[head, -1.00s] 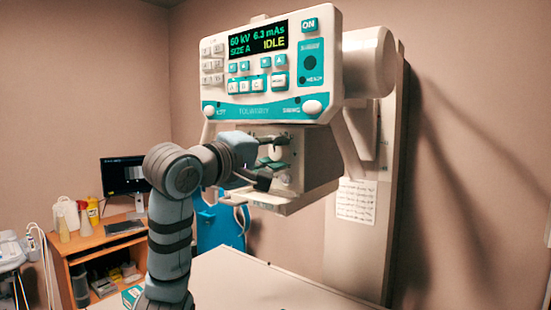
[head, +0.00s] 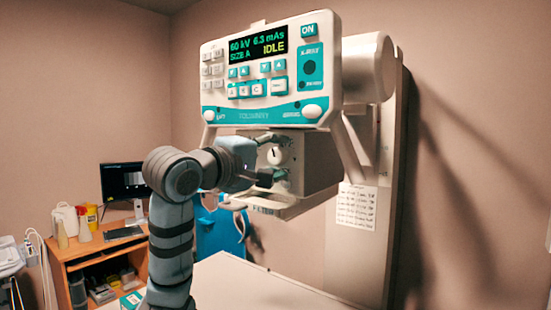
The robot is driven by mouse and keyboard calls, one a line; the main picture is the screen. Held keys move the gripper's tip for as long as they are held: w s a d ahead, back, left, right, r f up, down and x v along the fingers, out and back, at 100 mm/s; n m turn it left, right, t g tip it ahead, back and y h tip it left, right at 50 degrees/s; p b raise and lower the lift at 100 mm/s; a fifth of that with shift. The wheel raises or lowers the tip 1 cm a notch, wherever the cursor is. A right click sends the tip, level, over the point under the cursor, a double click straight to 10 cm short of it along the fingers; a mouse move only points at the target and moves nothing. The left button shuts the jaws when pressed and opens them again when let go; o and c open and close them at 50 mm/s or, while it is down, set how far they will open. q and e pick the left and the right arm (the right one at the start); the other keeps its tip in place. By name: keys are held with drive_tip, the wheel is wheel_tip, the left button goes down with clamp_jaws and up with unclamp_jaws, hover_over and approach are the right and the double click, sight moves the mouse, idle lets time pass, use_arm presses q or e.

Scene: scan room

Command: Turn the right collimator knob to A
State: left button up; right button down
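The collimator box (head: 312,165) hangs below the control panel of the X-ray head. A round white knob (head: 278,155) with a dark pointer line is on its front face. The pointer looks tilted, and I cannot read any letters around it. My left gripper (head: 270,158) is in front of this face with its fingers spread, one above and one below the knob. The knob shows between them, and I see no finger closed on it. A second knob cannot be made out; my gripper and wrist hide part of the face. My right gripper is not in view.
The control panel (head: 263,75) above reads 60 kV, 6.3 mAs, SIZE A and IDLE. A white table top (head: 255,285) lies below. A desk with a monitor (head: 122,180) stands at left.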

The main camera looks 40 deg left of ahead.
use_arm(q)
drive_tip(key=shift+s, duration=0.1)
drive_tip(key=s, duration=1.1)
drive_tip(key=shift+s, duration=0.3)
drive_tip(key=shift+s+d, duration=0.1)
